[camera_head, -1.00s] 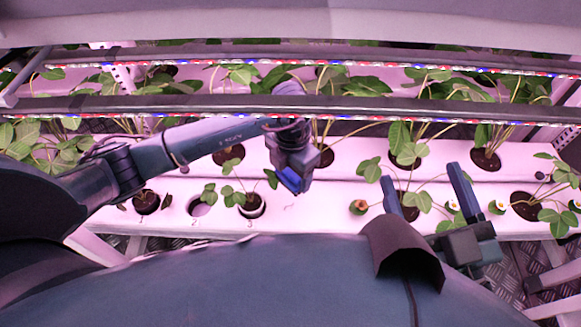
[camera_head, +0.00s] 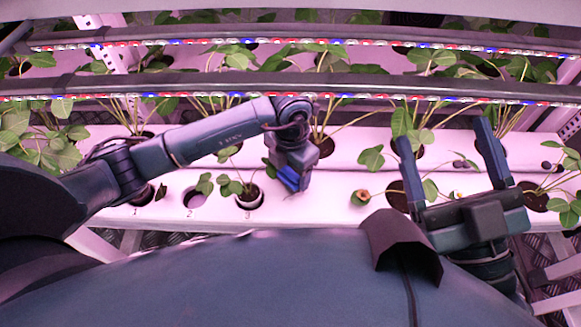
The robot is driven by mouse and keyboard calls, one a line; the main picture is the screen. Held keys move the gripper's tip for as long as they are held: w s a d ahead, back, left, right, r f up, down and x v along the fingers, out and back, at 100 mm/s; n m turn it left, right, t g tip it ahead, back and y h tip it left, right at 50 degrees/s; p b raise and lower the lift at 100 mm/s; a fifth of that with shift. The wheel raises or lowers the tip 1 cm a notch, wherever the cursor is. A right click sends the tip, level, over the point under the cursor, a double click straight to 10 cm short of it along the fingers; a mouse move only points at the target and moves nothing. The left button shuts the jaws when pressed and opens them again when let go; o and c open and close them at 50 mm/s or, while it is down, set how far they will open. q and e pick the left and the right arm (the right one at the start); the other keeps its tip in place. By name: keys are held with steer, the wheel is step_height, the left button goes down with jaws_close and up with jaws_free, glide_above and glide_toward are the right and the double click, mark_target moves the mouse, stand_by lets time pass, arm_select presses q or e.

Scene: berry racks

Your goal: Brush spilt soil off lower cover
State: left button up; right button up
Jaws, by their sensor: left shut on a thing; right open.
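The lower cover (camera_head: 325,200) is the long pale front panel, pink in this light, with planted holes and small numbers on its front edge. My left gripper (camera_head: 290,182) points down close over it, right of the plant in hole 3 (camera_head: 248,196). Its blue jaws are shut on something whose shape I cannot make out. I cannot tell whether it touches the cover. I see no clear soil on the cover; the patch under the gripper is hidden. My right gripper (camera_head: 445,138) is open and empty, fingers pointing up the picture over the covers' right part.
The upper cover (camera_head: 345,150) lies behind, with more plants. Two light bars (camera_head: 200,83) cross above. A small orange-brown pot (camera_head: 361,198) sits right of my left gripper. Leaves stand around my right gripper.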

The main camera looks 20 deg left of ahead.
arm_select(q)
steer(key=shift+f+b, duration=0.75)
steer(key=shift+f, duration=0.3)
